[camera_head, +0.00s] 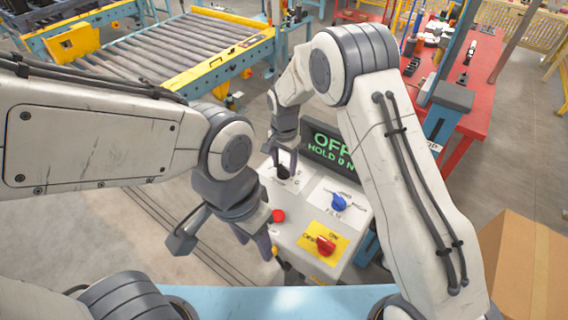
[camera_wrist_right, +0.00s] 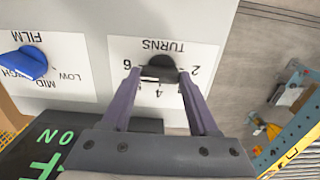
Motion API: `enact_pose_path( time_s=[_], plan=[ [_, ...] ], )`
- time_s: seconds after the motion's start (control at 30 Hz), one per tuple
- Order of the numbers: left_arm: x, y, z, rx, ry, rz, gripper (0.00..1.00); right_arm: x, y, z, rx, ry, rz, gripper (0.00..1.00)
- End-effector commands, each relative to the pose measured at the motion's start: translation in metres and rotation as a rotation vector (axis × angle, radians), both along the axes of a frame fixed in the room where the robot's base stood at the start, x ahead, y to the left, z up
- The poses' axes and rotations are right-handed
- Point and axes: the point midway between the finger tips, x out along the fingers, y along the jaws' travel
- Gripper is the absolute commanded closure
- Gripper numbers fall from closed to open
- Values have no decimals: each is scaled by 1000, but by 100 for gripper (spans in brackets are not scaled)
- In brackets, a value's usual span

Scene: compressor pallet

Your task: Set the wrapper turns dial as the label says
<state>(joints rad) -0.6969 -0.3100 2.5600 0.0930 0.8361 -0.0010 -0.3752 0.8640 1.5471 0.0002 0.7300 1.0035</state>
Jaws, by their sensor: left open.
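The black turns dial (camera_wrist_right: 160,68) sits on a white plate (camera_wrist_right: 122,52) marked TURNS, with 2, 4 and 6 readable, upside down in the right wrist view. A white mark shows on the dial's side toward 6 and 4. My right gripper (camera_wrist_right: 160,77) has one finger on each side of the dial; I cannot tell whether they press on it. In the head view my right gripper (camera_head: 285,165) reaches down to the dial at the panel's far left. My left gripper (camera_head: 258,242) is open and empty beside the panel's left edge. No label giving a turns setting is readable.
The grey control panel (camera_head: 290,228) also carries a blue film dial (camera_head: 338,202), a red knob (camera_head: 325,245) on yellow and a red button (camera_head: 278,215). A screen (camera_head: 330,148) reads OFF, HOLD 0 N. A roller conveyor (camera_head: 165,55) and red table (camera_head: 485,75) stand behind; a cardboard box (camera_head: 520,270) is right.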

Motion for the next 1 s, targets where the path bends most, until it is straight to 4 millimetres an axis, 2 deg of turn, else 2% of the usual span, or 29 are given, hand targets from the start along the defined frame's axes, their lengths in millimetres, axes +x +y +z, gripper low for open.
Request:
enact_pose_path(
  time_s=[0.03,0.1,0.37,0.53,1.0],
  plan=[
    [0,0,0,0,0,0,50,0,0,0,0,0,0,74],
    [0,0,0,0,0,0,50,0,0,0,0,0,0,95],
    [0,0,-1,0,0,0,50,0,0,0,-1,1,26,94],
    [0,0,-5,0,0,1,50,0,0,0,0,0,100,94],
    [0,0,-17,0,0,3,50,2,-1,0,-1,-1,507,94]
  ],
)
